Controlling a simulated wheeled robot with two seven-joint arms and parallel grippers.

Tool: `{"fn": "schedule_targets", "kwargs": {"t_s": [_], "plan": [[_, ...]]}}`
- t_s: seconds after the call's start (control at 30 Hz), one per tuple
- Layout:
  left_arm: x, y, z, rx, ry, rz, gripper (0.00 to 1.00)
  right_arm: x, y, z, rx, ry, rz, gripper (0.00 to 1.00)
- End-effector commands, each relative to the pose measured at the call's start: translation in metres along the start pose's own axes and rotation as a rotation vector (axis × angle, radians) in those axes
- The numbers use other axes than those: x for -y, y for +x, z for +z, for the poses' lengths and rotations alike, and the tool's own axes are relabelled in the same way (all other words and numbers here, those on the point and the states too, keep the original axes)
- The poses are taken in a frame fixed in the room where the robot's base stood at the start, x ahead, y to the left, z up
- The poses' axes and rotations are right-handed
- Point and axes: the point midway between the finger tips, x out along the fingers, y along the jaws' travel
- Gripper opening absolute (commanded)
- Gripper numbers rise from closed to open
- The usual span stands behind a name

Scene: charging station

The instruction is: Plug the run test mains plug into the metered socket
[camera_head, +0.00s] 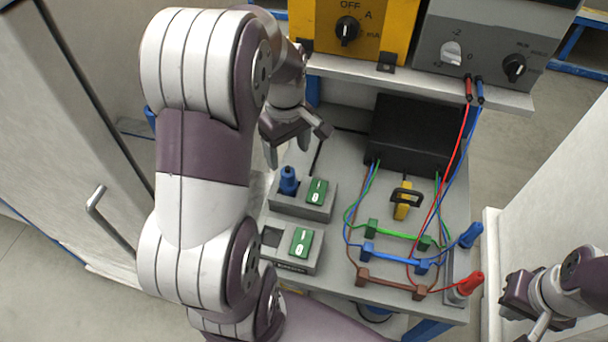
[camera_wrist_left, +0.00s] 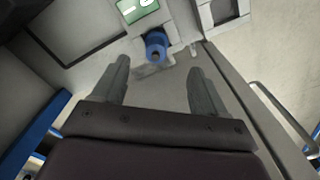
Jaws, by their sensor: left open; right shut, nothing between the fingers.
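A blue mains plug (camera_head: 288,180) sits upright in the socket of the upper grey socket box (camera_head: 318,213), beside its green switch (camera_head: 317,192). The lower grey socket box (camera_head: 283,259) has an empty dark socket (camera_head: 271,237) and a green switch (camera_head: 301,242); its front label is too small to read. My left gripper (camera_head: 298,147) is open and empty above and behind the plug. In the left wrist view the plug (camera_wrist_left: 156,46) shows beyond and between the open fingers (camera_wrist_left: 159,68), apart from them. My right gripper (camera_head: 514,296) is shut and empty at the lower right, off the bench.
A black box (camera_head: 413,135), a yellow part with a black handle (camera_head: 403,202) and wired terminals stand on the bench's right. Red (camera_head: 468,284) and blue (camera_head: 470,236) probes stand at its right edge. A shelf (camera_head: 430,82) with yellow and grey meters overhangs the back.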

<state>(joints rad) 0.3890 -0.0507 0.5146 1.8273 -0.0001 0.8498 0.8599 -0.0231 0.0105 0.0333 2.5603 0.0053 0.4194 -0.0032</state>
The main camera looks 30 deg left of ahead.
Motion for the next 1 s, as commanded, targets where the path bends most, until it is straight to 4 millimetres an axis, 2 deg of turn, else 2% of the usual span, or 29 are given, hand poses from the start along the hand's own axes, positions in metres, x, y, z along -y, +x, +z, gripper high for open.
{"fn": "schedule_targets", "kwargs": {"t_s": [0.2, 0.43, 0.6, 0.7, 0.9, 0.93, 1.0], "plan": [[0.001, 0.05, 0.001, 0.004, -0.004, -0.005, 0.72, 0.0, 0.002, 0.0, 0.0, 0.0, 0.0, 0.0], [-0.001, 0.079, -0.004, 0.003, -0.003, -0.003, 0.72, 0.0, 0.001, 0.0, 0.0, 0.0, 0.0, 0.0], [-0.005, 0.11, -0.012, 0.004, -0.001, -0.004, 0.72, 0.0, -0.001, 0.0, 0.0, 0.0, 0.0, 0.0], [-0.005, 0.121, -0.011, 0.002, -0.001, -0.002, 0.72, 0.0, -0.001, 0.0, 0.0, 0.0, 0.0, 0.0], [-0.005, 0.122, -0.012, 0.0, -0.001, 0.0, 0.72, 0.0, -0.001, 0.0, 0.0, 0.0, 0.0, 0.0], [-0.005, 0.122, -0.012, 0.0, -0.001, 0.0, 0.69, 0.0, -0.001, 0.0, 0.0, 0.0, 0.0, 0.0], [-0.005, 0.122, -0.012, 0.0, -0.001, 0.0, 0.46, 0.0, -0.001, 0.0, 0.0, 0.0, 0.0, 0.0]]}}
